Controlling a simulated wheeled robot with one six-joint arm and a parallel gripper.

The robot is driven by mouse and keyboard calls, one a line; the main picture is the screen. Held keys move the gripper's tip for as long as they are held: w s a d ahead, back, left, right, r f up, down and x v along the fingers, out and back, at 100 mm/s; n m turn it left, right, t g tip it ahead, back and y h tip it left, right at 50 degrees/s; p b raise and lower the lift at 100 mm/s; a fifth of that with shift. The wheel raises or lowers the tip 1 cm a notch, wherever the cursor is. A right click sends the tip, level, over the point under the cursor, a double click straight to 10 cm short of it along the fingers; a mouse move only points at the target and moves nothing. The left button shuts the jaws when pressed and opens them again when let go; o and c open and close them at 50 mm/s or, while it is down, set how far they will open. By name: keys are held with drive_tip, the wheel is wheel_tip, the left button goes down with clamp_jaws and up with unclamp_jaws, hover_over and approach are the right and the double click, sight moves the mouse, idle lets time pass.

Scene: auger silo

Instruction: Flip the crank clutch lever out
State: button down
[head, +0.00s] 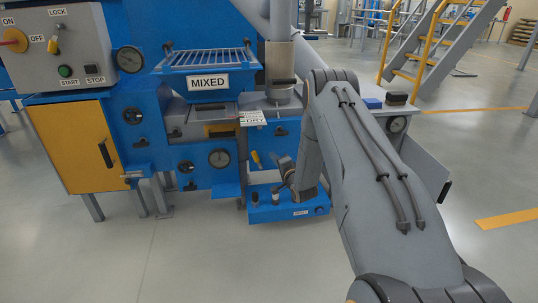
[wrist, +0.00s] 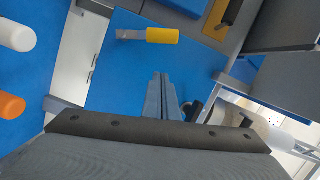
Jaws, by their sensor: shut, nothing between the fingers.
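A lever with a yellow grip (wrist: 162,35) and a short grey arm shows near the top of the wrist view, against a blue panel. It looks like the clutch lever; its yellow grip (head: 256,157) also shows in the head view, low on the machine front, below the white label. My gripper (wrist: 160,77) is shut and empty, its fingertips pointing at the blue panel. In the picture they lie below the yellow grip with a gap between; I cannot tell the depth. In the head view my arm's wrist hides part of the area to the right of the lever.
A low blue tray (head: 290,213) juts out under the lever. A white peg (wrist: 16,34) and an orange peg (wrist: 10,106) stand at the left of the wrist view. The MIXED hopper (head: 208,60) and yellow door (head: 80,145) are to the left. The floor in front is clear.

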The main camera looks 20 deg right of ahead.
drive_tip(key=s+p, duration=0.1)
drive_tip(key=s, duration=0.5)
drive_tip(key=shift+s+d+r+p, duration=0.2)
drive_tip(key=shift+s+r+p, duration=0.1)
drive_tip(key=shift+s+p, duration=0.1)
